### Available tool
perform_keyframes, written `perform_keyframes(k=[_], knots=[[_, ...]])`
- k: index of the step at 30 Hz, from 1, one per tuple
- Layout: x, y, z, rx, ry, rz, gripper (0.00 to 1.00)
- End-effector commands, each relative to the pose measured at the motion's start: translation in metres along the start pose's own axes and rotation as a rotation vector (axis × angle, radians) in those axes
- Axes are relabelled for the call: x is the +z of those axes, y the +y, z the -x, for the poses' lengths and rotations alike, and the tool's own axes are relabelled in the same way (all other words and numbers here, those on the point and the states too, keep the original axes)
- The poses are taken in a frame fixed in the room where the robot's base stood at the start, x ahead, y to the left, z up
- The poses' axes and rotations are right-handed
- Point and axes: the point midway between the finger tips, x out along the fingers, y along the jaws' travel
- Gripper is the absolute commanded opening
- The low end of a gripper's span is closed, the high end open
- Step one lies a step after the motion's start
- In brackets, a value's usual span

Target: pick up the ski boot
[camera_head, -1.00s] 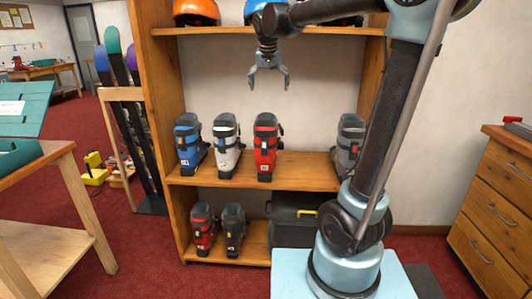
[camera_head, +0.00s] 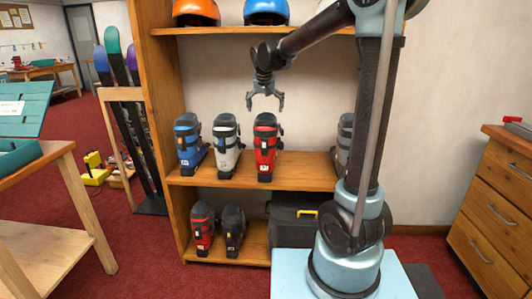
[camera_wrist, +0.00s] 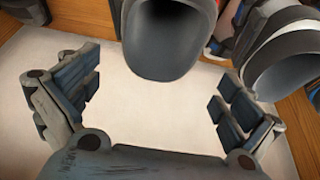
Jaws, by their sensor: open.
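Several ski boots stand upright on the middle shelf: a blue boot (camera_head: 188,145), a white boot (camera_head: 226,146), a red boot (camera_head: 265,150) and, at the right, a grey boot (camera_head: 344,140) partly hidden by my arm. A red-and-black boot (camera_head: 203,230) and a dark boot (camera_head: 234,230) stand on the bottom shelf. My gripper (camera_head: 266,106) points down, open and empty, just above the red boot's top in the picture. In the wrist view a dark boot cuff (camera_wrist: 165,45) lies ahead between the spread fingers; another boot's cuff (camera_wrist: 285,65) is at the right.
The wooden shelf unit (camera_head: 165,90) has a side panel at the left. Helmets, one orange (camera_head: 196,12) and one blue (camera_head: 266,11), sit on the top shelf above my gripper. A black case (camera_head: 292,222) fills the bottom right.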

Motion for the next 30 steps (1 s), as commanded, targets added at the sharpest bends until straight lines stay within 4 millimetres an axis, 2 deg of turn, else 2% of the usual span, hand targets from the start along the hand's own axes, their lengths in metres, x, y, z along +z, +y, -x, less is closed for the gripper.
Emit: perform_keyframes(k=[5,15,24,30], knots=[[0.001,0.001,-0.011,0.0,0.0,-0.001,1.0],[0.003,0.003,-0.051,0.001,0.0,-0.001,1.0],[0.003,0.003,-0.055,0.0,0.0,0.0,1.0],[0.003,0.003,-0.055,0.0,0.0,0.0,0.55]])
